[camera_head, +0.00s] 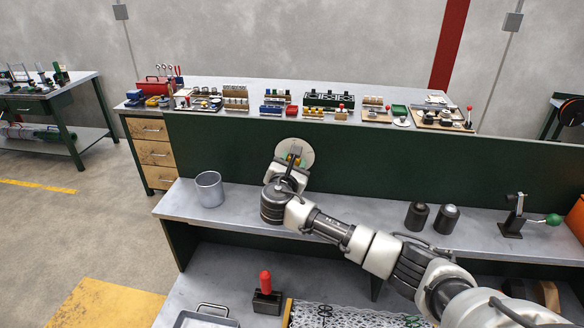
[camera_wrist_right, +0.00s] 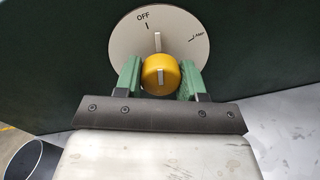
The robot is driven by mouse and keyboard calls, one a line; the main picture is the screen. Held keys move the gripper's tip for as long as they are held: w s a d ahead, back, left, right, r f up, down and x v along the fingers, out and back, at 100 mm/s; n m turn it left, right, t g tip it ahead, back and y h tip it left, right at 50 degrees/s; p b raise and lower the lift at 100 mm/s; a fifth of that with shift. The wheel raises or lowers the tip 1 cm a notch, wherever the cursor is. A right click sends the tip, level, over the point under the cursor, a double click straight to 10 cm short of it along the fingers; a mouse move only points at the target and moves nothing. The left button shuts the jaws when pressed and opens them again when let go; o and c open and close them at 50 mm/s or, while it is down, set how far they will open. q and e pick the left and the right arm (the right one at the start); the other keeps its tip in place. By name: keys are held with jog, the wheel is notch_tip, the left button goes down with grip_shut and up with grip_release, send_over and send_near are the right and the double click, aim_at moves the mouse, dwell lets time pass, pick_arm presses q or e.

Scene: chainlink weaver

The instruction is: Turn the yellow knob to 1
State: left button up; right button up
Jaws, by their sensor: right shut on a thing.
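The yellow knob (camera_wrist_right: 161,76) sits on a round pale dial plate (camera_wrist_right: 128,45) fixed to the dark green panel. In the right wrist view the dial carries an "OFF" mark near the top and another mark at the upper right, too small to read surely. The knob's light pointer line stands nearly upright, toward the OFF side. My right gripper (camera_wrist_right: 161,80) has its green fingers on either side of the knob, shut on it. In the head view the dial plate (camera_head: 306,150) shows behind my right gripper (camera_head: 293,160). My left gripper is not in view.
A grey metal cup (camera_head: 209,189) stands on the shelf left of the dial. Two dark cylinders (camera_head: 417,216) and a clamp with a green handle ball (camera_head: 514,218) stand to the right. Small parts and trays line the bench top (camera_head: 215,83) above the panel.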

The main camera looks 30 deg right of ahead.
jog(key=m+b, duration=0.5)
jog(key=m, duration=0.1)
jog(key=shift+f, duration=0.2)
jog(key=m+b, duration=0.3)
jog(key=m, duration=0.2)
jog(key=shift+r, duration=0.2)
dwell(0.3)
jog(key=o, duration=0.9)
jog(key=shift+r, duration=0.1)
jog(key=shift+r, duration=0.15)
